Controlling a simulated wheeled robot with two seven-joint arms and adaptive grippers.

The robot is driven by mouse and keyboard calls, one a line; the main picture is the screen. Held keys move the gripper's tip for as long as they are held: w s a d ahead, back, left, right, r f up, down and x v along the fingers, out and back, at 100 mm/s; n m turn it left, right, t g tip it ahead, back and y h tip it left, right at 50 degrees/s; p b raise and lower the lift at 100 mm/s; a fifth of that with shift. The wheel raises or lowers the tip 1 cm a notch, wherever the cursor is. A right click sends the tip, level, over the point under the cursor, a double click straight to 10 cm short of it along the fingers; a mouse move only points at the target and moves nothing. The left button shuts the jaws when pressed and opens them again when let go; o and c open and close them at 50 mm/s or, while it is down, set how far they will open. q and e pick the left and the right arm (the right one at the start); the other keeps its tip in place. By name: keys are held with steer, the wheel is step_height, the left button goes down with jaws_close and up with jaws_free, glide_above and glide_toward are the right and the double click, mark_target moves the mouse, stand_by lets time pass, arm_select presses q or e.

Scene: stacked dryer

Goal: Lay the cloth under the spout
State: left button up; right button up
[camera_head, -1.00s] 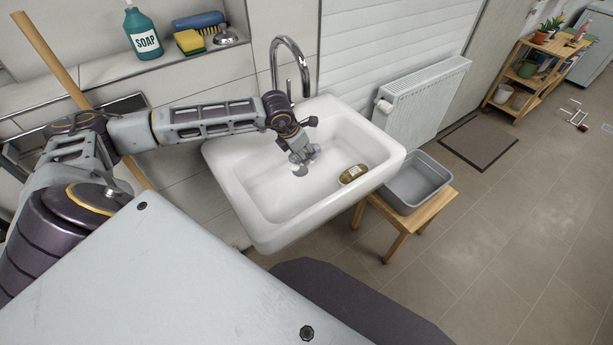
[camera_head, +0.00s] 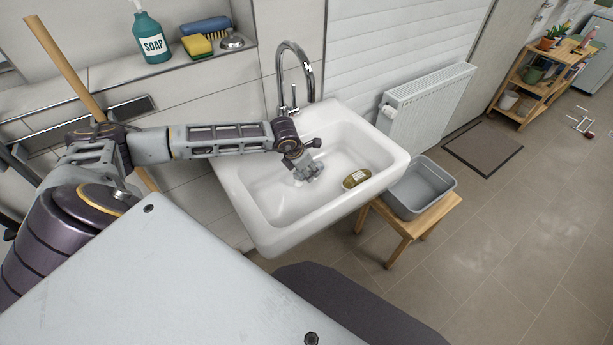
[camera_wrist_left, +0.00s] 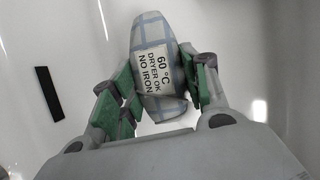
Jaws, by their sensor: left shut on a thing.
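A pale cloth (camera_wrist_left: 155,60) with blue checks and a label reading "60 °C DRYER OK NO IRON" is bunched between the green-padded fingers of my left gripper (camera_wrist_left: 165,85) in the left wrist view. In the head view my left gripper (camera_head: 309,170) points down inside the white sink (camera_head: 268,238). The cloth is too small there to make out clearly. The chrome tap's spout (camera_head: 298,46) arches up at the back of the sink, with my gripper below and in front of it. I cannot tell whether the cloth touches the basin. My right gripper is not in view.
A yellow-brown labelled object (camera_head: 356,178) lies in the basin, right of my gripper. A grey tub (camera_head: 425,200) stands on a wooden stool (camera_head: 405,232) beside the sink. A soap bottle (camera_head: 151,38) and sponge (camera_head: 196,45) sit on the ledge. A radiator (camera_head: 425,105) hangs behind.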

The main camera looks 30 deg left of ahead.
arm_select(q)
steer(key=shift+f, duration=1.9)
steer(key=o, duration=1.1)
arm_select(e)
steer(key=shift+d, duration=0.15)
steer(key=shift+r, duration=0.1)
